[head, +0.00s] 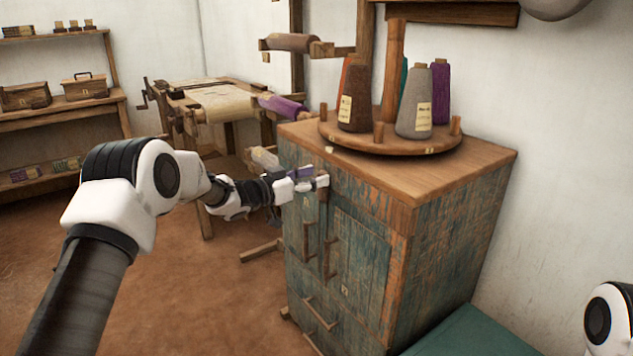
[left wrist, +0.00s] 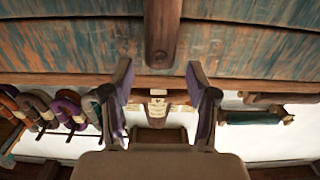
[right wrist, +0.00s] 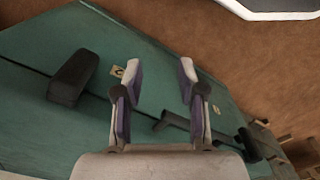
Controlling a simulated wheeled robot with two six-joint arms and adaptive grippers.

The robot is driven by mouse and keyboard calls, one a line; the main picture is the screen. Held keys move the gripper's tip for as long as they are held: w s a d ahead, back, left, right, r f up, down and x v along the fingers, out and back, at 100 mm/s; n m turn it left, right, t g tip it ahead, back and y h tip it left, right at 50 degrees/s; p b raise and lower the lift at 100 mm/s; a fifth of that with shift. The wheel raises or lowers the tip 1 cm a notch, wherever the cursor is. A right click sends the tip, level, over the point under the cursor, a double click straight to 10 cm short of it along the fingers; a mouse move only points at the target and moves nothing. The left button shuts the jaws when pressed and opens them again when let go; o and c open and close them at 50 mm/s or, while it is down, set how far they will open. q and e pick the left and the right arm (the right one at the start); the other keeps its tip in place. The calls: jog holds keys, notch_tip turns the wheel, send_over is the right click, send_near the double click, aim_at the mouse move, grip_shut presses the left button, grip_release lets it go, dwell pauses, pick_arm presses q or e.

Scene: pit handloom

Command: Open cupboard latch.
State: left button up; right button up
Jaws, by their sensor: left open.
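The cupboard (head: 345,225) has worn teal and brown doors and a plain wooden top. Its latch, a small upright wooden bar (head: 323,190), is at the top of the door front, partly hidden by my left gripper (head: 306,180). In the left wrist view the wooden bar (left wrist: 162,32) hangs across the painted front, its rounded end just ahead of the gap between my fingers. My left gripper (left wrist: 160,78) is open, and nothing is seen clamped in it. My right gripper (right wrist: 160,80) is open and empty over a green surface.
A round turntable (head: 375,143) with yarn cones stands on the cupboard. Door handles (head: 329,258) stick out below the latch. A green chest (head: 470,335) with dark handles (right wrist: 72,78) is at right. A loom (head: 215,100) stands behind my left arm. Floor is free at left.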

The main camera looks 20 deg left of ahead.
pick_arm(q)
jog(key=shift+w+d, duration=0.35)
jog(key=shift+w, duration=0.15)
grip_shut()
